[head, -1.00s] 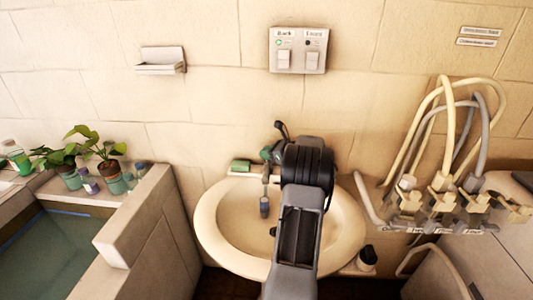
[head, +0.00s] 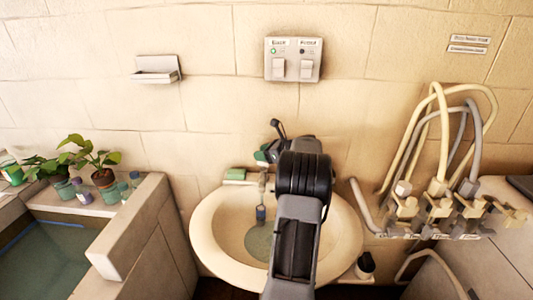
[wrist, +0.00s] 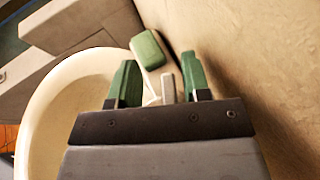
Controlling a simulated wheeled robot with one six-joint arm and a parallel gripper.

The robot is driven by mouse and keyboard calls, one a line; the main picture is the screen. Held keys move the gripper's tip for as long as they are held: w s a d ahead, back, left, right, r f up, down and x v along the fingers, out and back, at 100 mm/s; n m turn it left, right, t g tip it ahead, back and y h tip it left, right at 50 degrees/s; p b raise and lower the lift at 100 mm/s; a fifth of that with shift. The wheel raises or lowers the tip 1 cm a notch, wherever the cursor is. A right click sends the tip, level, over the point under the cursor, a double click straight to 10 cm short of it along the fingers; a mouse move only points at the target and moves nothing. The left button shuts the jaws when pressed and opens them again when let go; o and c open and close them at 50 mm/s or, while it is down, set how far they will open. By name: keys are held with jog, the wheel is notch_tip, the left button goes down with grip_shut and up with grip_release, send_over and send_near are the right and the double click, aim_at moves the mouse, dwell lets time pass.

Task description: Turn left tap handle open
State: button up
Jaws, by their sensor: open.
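The cream washbasin (head: 207,225) stands against the wall, with a tap at its back edge mostly hidden by my arm. The spout's blue-grey end (head: 261,214) hangs over the bowl. A grey-green pool (head: 261,242) shows in the bowl below it. My gripper (head: 264,154) is at the back of the basin, partly hidden by my wrist. In the wrist view, my open green-tipped fingers (wrist: 160,82) stand either side of a small pale grey lever (wrist: 168,88), which looks like a tap handle. I cannot tell whether either finger touches it.
A green soap bar (head: 235,174) lies on the basin's back left rim, close to my fingers in the wrist view (wrist: 147,50). A switch panel (head: 292,59) is on the wall above. Hoses and valves (head: 437,205) stand right; potted plants (head: 104,176) stand left.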

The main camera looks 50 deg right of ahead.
jog(key=s+a+r+b, duration=0.1)
jog(key=s+a+r, duration=0.7)
jog(key=s+r, duration=0.1)
jog(key=shift+s+a, duration=0.35)
jog(key=shift+s, duration=0.35)
